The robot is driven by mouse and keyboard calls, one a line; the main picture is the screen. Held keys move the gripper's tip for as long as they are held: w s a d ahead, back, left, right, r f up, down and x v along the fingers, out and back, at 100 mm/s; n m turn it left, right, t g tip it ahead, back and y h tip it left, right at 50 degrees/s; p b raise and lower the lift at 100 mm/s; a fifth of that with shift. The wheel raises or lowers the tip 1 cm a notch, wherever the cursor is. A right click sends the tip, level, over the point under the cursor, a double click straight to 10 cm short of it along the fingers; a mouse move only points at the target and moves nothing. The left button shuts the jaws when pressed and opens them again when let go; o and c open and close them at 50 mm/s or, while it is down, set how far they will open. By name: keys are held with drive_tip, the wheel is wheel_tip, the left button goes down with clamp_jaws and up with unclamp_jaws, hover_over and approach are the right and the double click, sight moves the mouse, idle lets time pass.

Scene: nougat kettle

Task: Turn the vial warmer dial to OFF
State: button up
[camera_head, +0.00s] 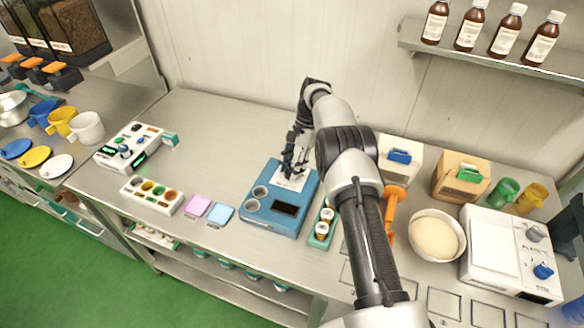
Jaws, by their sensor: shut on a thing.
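The vial warmer (262,222) is a blue box on the steel bench, near the middle of the view. It has two round grey wells on its left side, a dark display window at the front and a white label panel at the back right. My gripper (289,173) points down at this white panel, with its fingers shut on the dial there. The dial itself is hidden by the fingers, so its pointer and the OFF mark cannot be read. My arm reaches in from the lower right.
A green tray (318,241) with vials stands close to the warmer's right side, beside my arm. Pink (198,205) and blue (220,214) pads lie to the left. The bench behind the pads is clear.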

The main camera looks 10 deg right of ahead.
idle(0.3)
drive_tip(key=o, duration=1)
drive_tip(key=shift+o, duration=0.2)
drive_tip(key=shift+r, duration=0.1)
wheel_tip(320, 180, up, 10)
